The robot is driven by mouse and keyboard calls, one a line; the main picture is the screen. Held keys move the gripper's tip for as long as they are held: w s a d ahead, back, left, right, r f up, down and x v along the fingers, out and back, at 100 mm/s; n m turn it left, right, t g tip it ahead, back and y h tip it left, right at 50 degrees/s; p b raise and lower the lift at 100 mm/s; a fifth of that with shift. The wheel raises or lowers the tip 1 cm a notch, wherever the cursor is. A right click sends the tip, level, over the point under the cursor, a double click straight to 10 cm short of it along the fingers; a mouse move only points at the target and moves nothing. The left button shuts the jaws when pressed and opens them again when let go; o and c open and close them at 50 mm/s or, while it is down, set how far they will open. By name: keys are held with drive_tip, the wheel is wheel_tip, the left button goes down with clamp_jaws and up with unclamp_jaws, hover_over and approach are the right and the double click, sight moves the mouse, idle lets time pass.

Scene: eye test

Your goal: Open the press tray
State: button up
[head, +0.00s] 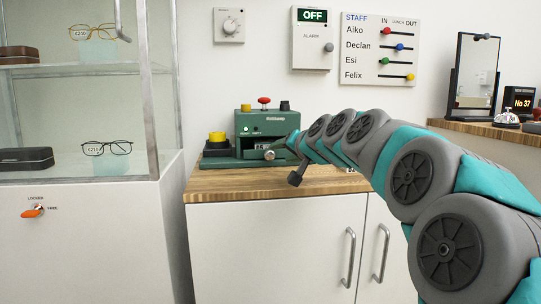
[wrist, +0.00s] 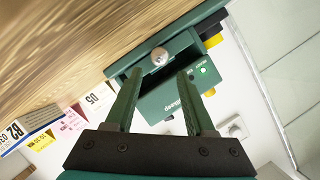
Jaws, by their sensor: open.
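The green press (head: 250,130) stands on the wooden counter, with a red knob, a yellow cap, a dark cap and a lit green lamp. In the wrist view its tray (wrist: 125,72) shows as a dark green front with a round silver knob (wrist: 159,56). Whether the tray is fully shut is hard to tell. My gripper (wrist: 160,73) is open and empty, its two green fingers pointing at the tray. The knob shows just beyond the fingertips, in line with the gap between them, apparently untouched. In the head view my arm comes in from the right and partly hides the press.
The wooden counter top (head: 225,187) is mostly clear in front of the press. A glass case (head: 90,110) with spectacles stands at left. Small labelled boxes (wrist: 35,128) show in the wrist view. A mirror (head: 474,75) and bell (head: 506,118) stand on a shelf at right.

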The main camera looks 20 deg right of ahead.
sight(271, 155)
drive_tip(key=shift+x, duration=3.5)
drive_tip(key=shift+a+f, duration=0.1)
drive_tip(key=shift+c, duration=0.3)
clamp_jaws()
